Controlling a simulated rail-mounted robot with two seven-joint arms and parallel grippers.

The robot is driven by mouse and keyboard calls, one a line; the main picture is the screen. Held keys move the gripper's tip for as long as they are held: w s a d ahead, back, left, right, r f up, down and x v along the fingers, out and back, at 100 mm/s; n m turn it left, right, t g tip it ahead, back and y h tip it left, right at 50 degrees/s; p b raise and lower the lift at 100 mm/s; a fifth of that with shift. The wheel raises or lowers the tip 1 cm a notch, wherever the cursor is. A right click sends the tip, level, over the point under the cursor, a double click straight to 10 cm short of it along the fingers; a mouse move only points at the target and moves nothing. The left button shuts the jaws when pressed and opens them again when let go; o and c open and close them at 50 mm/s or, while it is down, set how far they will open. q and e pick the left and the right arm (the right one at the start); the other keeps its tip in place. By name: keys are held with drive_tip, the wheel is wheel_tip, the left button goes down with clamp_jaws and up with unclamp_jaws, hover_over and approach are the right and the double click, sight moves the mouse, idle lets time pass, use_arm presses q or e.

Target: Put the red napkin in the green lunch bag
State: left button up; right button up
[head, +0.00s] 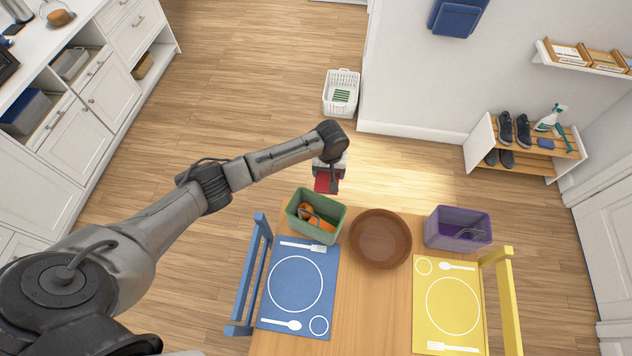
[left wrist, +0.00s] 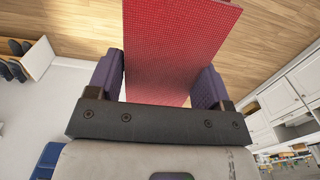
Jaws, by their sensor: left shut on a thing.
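The red napkin (head: 325,183) is gripped in my left gripper (head: 333,186), just beyond the far edge of the table, near the green lunch bag. In the left wrist view the napkin (left wrist: 175,50) is a flat, stiff-looking red sheet between the two fingers of the left gripper (left wrist: 160,88). The green lunch bag (head: 293,228) stands open at the far left of the table and holds orange items (head: 318,220). The napkin is apart from the bag, up and right of it in the picture. My right gripper is not in view.
A brown round bowl (head: 380,240) stands right of the green bag. A purple bag (head: 457,230) is farther right. A blue placemat (head: 297,287), a yellow placemat (head: 450,303) and two chairs flank the table (head: 375,320). A white basket (head: 341,92) is on the floor behind.

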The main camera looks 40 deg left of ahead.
sight(318, 180)
use_arm(q)
drive_tip(key=shift+n, duration=0.3)
drive_tip(key=f, duration=0.1)
drive_tip(key=s+a+f, duration=0.1)
drive_tip(key=f, duration=0.1)
drive_tip(key=s+a+f, duration=0.1)
drive_tip(key=f, duration=0.1)
drive_tip(key=shift+s+a, duration=0.1)
drive_tip(key=shift+s, duration=0.1)
wheel_tip(318, 180, down, 7)
drive_tip(key=b, duration=0.7)
drive_tip(key=shift+s+a, duration=0.15)
drive_tip(key=shift+a, duration=0.05)
drive_tip(key=shift+r, duration=0.1)
drive_tip(key=o, duration=0.9)
wheel_tip(318, 180, up, 14)
drive_tip(key=shift+f, duration=0.1)
